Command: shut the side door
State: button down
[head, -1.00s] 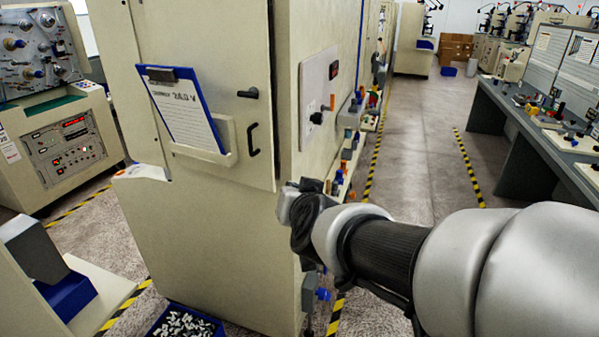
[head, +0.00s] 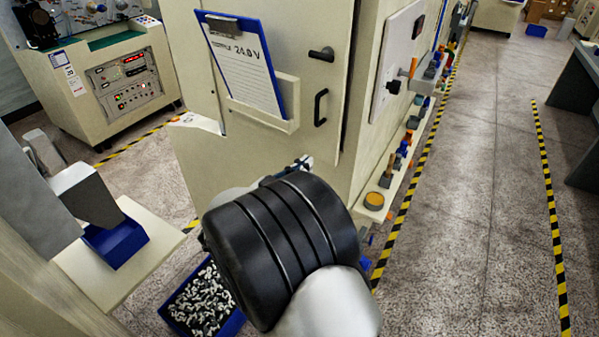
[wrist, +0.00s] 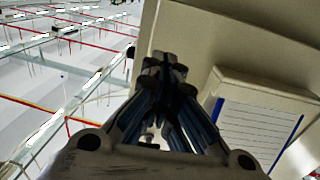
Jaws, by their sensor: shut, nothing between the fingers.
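The side door (head: 285,60) is a tall beige panel on the cabinet's front. It carries a black latch lever (head: 322,54), a black pull handle (head: 320,107) and a clipboard (head: 243,62) in a beige holder. A dark line runs along its right edge; I cannot tell how far it stands open. My gripper (wrist: 165,65) is shut and empty, its dark fingers overlapping a beige panel in the wrist view. In the head view my wrist hides most of it, low in front of the door. I cannot tell whether the fingertips touch the panel.
A blue bin of small parts (head: 205,300) stands on the floor below my wrist. A ledge with coloured knobs (head: 400,165) runs along the cabinet's right side. The aisle (head: 480,200) right of it is clear. A console (head: 120,80) stands at the left.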

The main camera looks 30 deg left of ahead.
aim_at(333, 143)
jog(key=w, duration=0.3)
jog(key=w+d, duration=0.1)
jog(key=w, duration=0.2)
jog(key=w+b, duration=0.1)
jog(key=w, duration=0.2)
jog(key=shift+w+d, duration=0.2)
jog(key=shift+d, duration=0.2)
jog(key=shift+n+y, duration=0.3)
jog(key=shift+y, duration=0.1)
jog(key=w, duration=0.2)
jog(key=w+d, duration=0.1)
jog(key=w, duration=0.2)
jog(key=shift+w+d, duration=0.15)
jog(key=shift+w, duration=0.15)
jog(key=shift+s+r, duration=0.1)
jog(key=shift+r, duration=0.15)
